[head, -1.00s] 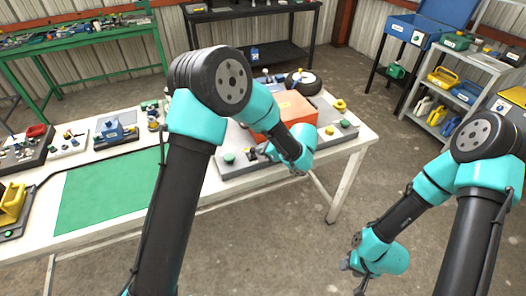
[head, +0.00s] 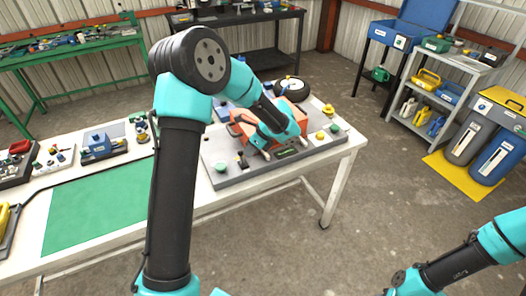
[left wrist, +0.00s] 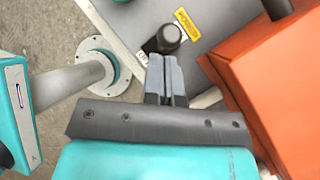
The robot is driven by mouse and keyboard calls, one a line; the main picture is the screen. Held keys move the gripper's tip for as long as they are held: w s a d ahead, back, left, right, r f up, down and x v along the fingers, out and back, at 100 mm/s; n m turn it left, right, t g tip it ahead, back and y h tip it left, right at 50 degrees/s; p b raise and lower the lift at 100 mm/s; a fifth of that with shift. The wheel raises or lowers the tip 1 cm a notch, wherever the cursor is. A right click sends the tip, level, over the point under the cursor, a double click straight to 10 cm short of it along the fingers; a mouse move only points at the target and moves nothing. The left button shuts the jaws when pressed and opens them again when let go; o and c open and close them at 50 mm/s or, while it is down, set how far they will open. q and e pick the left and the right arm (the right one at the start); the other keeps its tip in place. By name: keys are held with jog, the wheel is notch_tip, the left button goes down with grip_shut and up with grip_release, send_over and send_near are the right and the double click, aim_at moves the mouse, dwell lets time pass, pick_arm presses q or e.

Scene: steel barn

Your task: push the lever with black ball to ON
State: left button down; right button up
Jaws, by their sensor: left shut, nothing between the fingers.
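The black ball (left wrist: 168,38) of the lever shows in the left wrist view, just beyond the fingertips of my left gripper (left wrist: 166,62). Its shaft is hidden and I cannot tell whether the fingers touch it. The fingers are together with nothing between them. The ball stands over a grey panel (left wrist: 220,18) beside a yellow label (left wrist: 187,22). In the head view, the left arm reaches over the grey panel (head: 225,181) and hides part of it. My right gripper (head: 396,284) is low at the bottom edge, mostly cut off.
An orange box (left wrist: 270,85) stands close to the right of the left gripper. A green button (head: 221,167) and yellow knobs (head: 328,109) sit on the panel. A green mat (head: 95,210) lies on the white table to the left. The floor in front is clear.

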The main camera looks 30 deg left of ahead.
pick_arm(q)
jog(key=shift+r, duration=0.85)
jog(key=shift+d+r, duration=0.15)
jog(key=shift+d, duration=0.25)
jog(key=w+v, duration=0.1)
jog(key=v, duration=1.1)
jog(key=shift+d, duration=0.4)
jog(key=shift+f, duration=0.3)
